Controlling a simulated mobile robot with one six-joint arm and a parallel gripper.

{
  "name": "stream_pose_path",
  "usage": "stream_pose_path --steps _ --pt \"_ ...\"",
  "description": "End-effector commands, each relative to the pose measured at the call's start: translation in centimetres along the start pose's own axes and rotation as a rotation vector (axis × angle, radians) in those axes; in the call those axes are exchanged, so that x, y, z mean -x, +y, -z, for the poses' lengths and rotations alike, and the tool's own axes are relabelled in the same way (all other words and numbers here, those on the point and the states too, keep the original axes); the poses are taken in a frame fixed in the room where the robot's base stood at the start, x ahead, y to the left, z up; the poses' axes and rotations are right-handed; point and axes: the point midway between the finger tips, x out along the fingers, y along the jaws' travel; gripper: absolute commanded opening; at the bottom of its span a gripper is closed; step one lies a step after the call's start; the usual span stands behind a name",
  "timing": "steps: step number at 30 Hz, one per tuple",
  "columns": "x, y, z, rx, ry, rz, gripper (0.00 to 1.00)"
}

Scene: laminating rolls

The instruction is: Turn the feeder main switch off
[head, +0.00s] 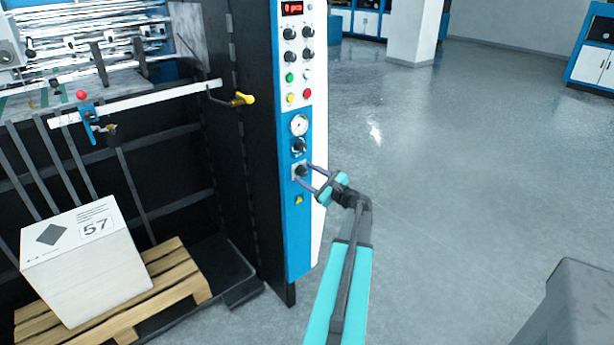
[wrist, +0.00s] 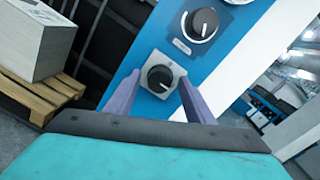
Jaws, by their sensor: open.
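The feeder main switch looks to be the black rotary knob on a square grey plate (head: 300,171), low on the blue control panel above a yellow warning label. In the wrist view the knob (wrist: 160,78) sits between the two purple fingers of my gripper (wrist: 158,98).
Another black knob (wrist: 201,24) and a gauge (head: 299,125) are just above. Coloured buttons and more knobs fill the upper panel. A yellow-tipped lever (head: 244,99) juts out at left. A paper stack (head: 85,260) stands on a wooden pallet (head: 178,283).

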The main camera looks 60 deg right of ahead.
Motion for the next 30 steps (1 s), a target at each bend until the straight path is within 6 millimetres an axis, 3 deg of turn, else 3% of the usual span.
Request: stream_pose_path --steps 1,8,20,30 --pt "0.00 0.01 -0.01 0.000 0.000 0.000 0.44" --pt "0.00 0.02 -0.02 0.000 0.000 -0.001 0.08" --pt "-0.09 0.29 0.04 0.038 0.000 -0.005 0.08" --pt "-0.10 0.44 0.20 0.175 0.007 -0.009 0.08"
